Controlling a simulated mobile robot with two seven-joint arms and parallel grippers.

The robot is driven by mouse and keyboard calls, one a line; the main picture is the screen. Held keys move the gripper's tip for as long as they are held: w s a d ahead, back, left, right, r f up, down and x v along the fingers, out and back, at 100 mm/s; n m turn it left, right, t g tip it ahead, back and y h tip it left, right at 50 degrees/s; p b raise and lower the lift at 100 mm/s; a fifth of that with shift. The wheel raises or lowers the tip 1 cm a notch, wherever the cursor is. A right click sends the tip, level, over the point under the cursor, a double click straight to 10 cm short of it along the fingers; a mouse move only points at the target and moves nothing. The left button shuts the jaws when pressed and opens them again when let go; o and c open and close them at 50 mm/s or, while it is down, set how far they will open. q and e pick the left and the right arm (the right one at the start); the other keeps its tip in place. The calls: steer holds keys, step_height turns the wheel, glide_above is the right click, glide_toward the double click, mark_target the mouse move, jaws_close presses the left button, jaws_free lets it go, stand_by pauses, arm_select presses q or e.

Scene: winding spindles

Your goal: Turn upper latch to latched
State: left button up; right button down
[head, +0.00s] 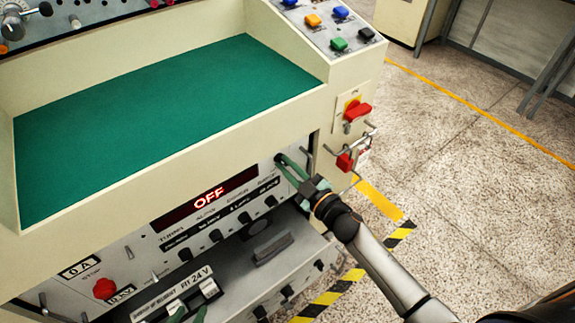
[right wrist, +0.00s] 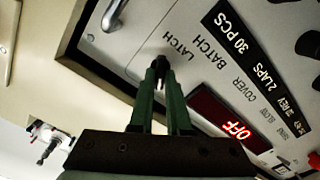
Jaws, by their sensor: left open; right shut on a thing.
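The upper latch (right wrist: 162,64) is a small dark knob beside the word LATCH on the light grey panel in the right wrist view. My right gripper (right wrist: 160,75) has its two green fingers closed around it, hiding part of it. In the head view my right gripper (head: 283,164) reaches the upper right end of the panel (head: 143,240) with the red OFF display (head: 209,200); its fingers cover most of the latch there. Which way the latch points is hard to tell. My left gripper (head: 187,314) shows only its green fingers at the bottom edge, apart, by the lower unit.
A lower grey unit (head: 318,248) with a handle and knobs sticks out below the panel. A red switch (head: 357,111) and a red padlock-like part (head: 345,162) with metal hooks are on the cabinet's right side. A green mat (head: 165,115) lies above, bare. Open floor is at right.

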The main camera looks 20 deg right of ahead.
steer(key=n+b, duration=0.1)
steer(key=n, duration=0.5)
steer(key=shift+f, duration=0.15)
steer(key=n, duration=0.4)
steer(key=shift+n+b, duration=0.3)
steer(key=shift+b, duration=0.1)
steer(key=shift+n, duration=0.3)
steer(key=c, duration=0.9)
jaws_free()
steer(key=v, duration=1.2)
steer(key=shift+s, duration=0.3)
